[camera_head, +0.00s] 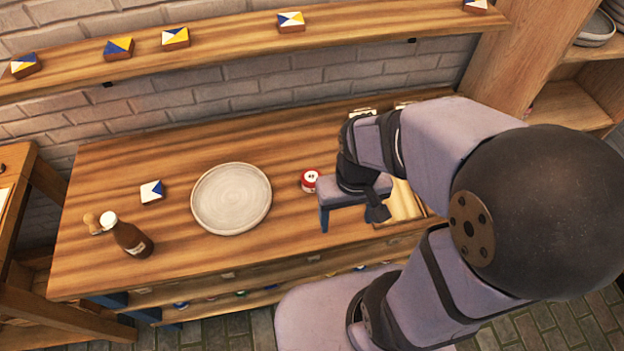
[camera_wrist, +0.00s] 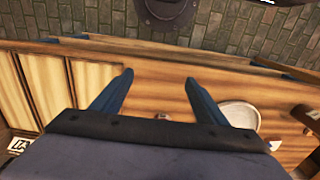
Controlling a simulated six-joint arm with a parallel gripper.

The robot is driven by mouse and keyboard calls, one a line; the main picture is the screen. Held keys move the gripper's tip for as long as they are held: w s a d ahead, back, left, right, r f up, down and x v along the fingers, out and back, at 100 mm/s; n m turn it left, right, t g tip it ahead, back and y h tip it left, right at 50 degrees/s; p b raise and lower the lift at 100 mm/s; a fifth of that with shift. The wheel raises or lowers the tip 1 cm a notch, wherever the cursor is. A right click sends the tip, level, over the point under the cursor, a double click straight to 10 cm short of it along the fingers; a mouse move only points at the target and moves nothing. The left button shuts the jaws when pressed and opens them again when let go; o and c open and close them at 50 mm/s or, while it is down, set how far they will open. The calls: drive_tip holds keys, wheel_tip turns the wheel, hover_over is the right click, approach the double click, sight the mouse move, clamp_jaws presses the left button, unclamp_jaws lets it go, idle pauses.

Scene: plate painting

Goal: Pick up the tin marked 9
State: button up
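A small red tin (camera_head: 311,180) with a white top stands on the wooden table, right of the plate. Its dark mark is too small to read for certain. My gripper (camera_head: 350,215) is just to the right of the tin, pointing down, with nothing seen in it. In the wrist view my gripper (camera_wrist: 158,80) has its two blue fingers wide apart. A small round thing (camera_wrist: 162,116) shows at the edge of the gripper body there, partly hidden; I cannot tell whether it is the tin.
A pale round plate (camera_head: 232,198) lies mid-table. A brown bottle (camera_head: 133,240) and a painted tile (camera_head: 152,191) are to its left. A wall shelf (camera_head: 230,38) holds several tiles. A light wooden tray or panel (camera_head: 404,203) lies behind my arm. The table between plate and tin is clear.

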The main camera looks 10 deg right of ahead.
idle(0.3)
drive_tip(key=n+t+h+b, duration=0.1)
drive_tip(key=n+t+h, duration=0.5)
drive_tip(key=n+h, duration=1.15)
approach(310, 177)
drive_tip(key=r+n+y, duration=0.1)
drive_tip(key=n, duration=0.1)
drive_tip(key=d+r+n+y, duration=0.1)
drive_tip(key=y, duration=0.1)
drive_tip(key=s+r+n+y, duration=0.1)
drive_tip(key=r+n+y, duration=0.1)
drive_tip(key=shift+s+d+n, duration=0.15)
drive_tip(key=shift+d+n, duration=0.2)
drive_tip(key=shift+p+x, duration=0.55)
drive_tip(key=shift+x, duration=0.95)
drive_tip(key=shift+y, duration=0.25)
drive_tip(key=shift+w+p+x, duration=0.25)
drive_tip(key=shift+p+x, duration=0.7)
drive_tip(key=shift+x, duration=1.25)
drive_tip(key=shift+a, duration=0.15)
drive_tip(key=c, duration=1.2)
drive_tip(key=shift+c, duration=0.2)
